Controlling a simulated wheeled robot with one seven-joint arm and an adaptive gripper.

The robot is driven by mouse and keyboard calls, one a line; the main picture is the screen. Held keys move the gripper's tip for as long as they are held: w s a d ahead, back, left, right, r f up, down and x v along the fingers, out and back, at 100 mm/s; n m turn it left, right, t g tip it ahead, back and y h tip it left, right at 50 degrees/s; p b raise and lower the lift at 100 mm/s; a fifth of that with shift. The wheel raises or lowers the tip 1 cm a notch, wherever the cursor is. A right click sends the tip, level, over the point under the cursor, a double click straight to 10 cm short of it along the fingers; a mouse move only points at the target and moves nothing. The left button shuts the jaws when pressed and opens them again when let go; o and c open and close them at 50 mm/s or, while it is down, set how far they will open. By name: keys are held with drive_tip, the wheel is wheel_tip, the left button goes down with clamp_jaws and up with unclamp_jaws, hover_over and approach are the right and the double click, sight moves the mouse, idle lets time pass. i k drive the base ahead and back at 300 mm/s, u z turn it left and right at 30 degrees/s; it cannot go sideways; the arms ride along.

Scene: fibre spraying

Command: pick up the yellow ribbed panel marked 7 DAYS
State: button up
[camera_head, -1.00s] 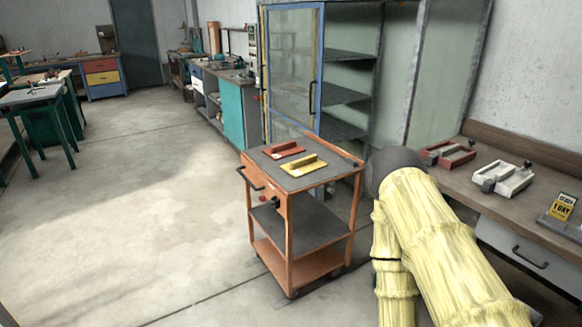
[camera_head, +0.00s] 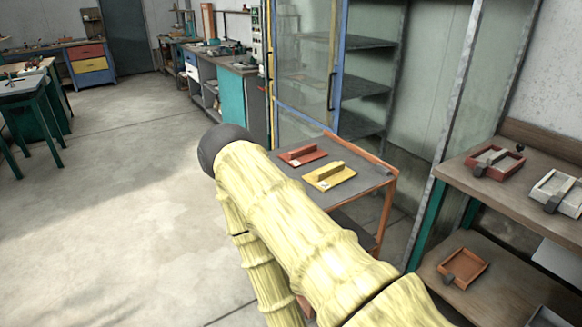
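A yellow panel (camera_head: 330,177) with a raised bar across its top lies flat on the dark top of an orange trolley (camera_head: 376,168). It has a small pale label at its near edge, too small to read. A similar red panel (camera_head: 302,155) lies just behind it to the left. My arm, in a pale yellow cover, crosses in front of the trolley and hides its left and lower parts. My gripper is not in view, so its state and its distance from the yellow panel do not show.
A workbench (camera_head: 520,178) on the right carries a red fixture (camera_head: 494,163) and a white fixture (camera_head: 558,194). An orange tray (camera_head: 463,265) sits on its lower shelf. A glass-doored cabinet (camera_head: 305,60) stands behind the trolley. Open floor (camera_head: 110,220) lies to the left.

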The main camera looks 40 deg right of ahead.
sight(329, 177)
drive_tip(key=z, duration=0.25)
drive_tip(key=i, duration=0.9)
drive_tip(key=z, duration=0.6)
